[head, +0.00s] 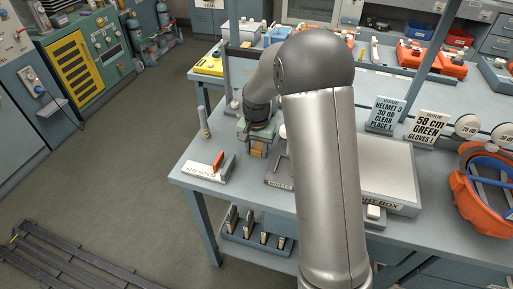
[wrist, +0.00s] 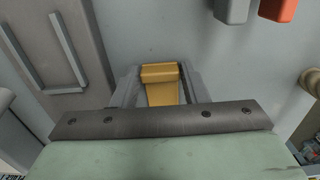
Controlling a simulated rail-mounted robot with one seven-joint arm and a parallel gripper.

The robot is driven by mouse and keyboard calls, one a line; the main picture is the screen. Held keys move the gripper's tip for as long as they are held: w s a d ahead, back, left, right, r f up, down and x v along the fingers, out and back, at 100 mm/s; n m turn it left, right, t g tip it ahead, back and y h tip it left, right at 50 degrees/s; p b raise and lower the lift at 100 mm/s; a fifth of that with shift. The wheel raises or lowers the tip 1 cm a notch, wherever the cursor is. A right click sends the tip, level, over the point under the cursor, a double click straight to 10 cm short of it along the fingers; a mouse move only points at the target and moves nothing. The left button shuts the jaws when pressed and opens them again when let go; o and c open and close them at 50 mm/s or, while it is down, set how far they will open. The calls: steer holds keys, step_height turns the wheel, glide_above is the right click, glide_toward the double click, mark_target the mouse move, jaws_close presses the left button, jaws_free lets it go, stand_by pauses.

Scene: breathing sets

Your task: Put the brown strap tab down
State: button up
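The brown strap tab (wrist: 162,88) is a small yellow-brown piece in the middle of the wrist view. My gripper (wrist: 161,86) has one finger on each side of it and looks shut on it. In the head view, the tab (head: 257,150) shows just under my gripper (head: 256,147), over the left part of the grey bench (head: 196,148). The bench below it looks bare. I cannot tell whether the tab touches the bench. My arm hides part of the bench to the right.
A labelled block (head: 203,173) with a red-orange piece stands left of my gripper, with an upright grey cylinder (head: 204,122) behind it. A grey tray (head: 280,174) lies close on the right. Sign cards (head: 385,114) and an orange helmet (head: 466,196) are farther right.

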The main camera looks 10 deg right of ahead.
steer(key=shift+o, duration=1.1)
steer(key=shift+r, duration=0.1)
step_height(320, 180, up, 12)
steer(key=shift+r, duration=0.1)
